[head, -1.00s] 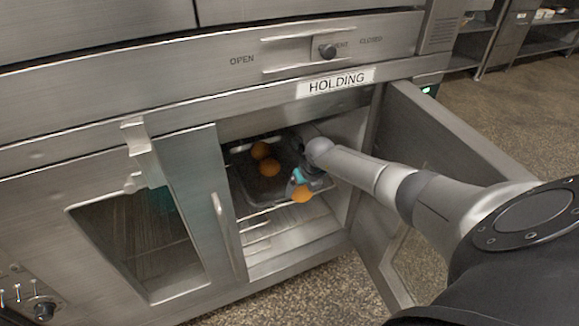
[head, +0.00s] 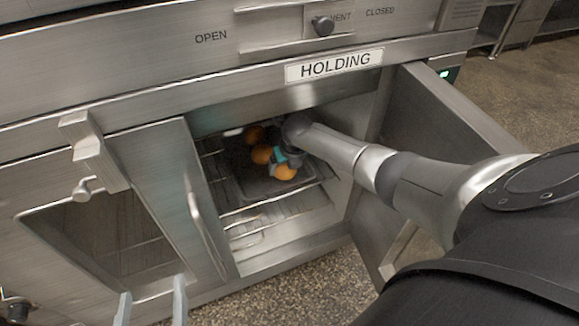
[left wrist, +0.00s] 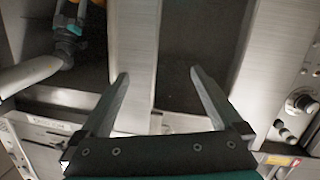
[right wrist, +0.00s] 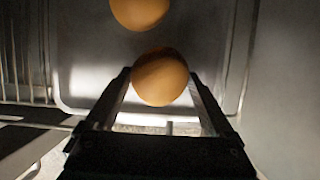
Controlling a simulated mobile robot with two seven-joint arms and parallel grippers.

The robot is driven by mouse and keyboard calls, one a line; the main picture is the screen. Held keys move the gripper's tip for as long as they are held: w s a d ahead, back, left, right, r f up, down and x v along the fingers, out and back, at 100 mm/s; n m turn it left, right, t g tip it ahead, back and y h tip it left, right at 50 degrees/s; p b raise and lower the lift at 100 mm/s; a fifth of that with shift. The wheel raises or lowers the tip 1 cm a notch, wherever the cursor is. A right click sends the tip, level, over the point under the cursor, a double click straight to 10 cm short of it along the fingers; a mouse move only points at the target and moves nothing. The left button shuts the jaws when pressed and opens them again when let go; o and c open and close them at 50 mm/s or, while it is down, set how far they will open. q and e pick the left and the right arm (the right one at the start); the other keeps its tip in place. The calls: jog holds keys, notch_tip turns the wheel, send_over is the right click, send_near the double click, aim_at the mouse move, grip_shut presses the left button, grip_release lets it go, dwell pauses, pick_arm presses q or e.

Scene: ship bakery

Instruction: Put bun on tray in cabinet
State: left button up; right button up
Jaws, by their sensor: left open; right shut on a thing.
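My right gripper (right wrist: 160,95) is shut on a round orange-brown bun (right wrist: 160,77) inside the open cabinet; this held bun also shows in the head view (head: 285,172). A dark tray (head: 272,187) lies on a wire rack in the cabinet, and it shows in the right wrist view (right wrist: 75,75). The held bun is over the tray's near part; I cannot tell whether it touches. Two more buns, one nearer (head: 261,154) and one farther back (head: 254,134), are on the tray. My left gripper (head: 152,300) is open and empty in front of the closed left door.
The cabinet's right door (head: 455,125) stands open beside my right arm. The left door (head: 110,225) with its window is closed. A wire rack (head: 245,212) edges the tray, with clear space below it. A HOLDING label (head: 335,65) is above the opening.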

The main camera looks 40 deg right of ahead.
pick_arm(q)
jog(key=shift+s+d+r+t, duration=0.3)
jog(key=shift+d+r+t, duration=0.25)
jog(key=shift+d, duration=0.2)
pick_arm(e)
jog(key=shift+f, duration=0.5)
jog(key=o, duration=1.1)
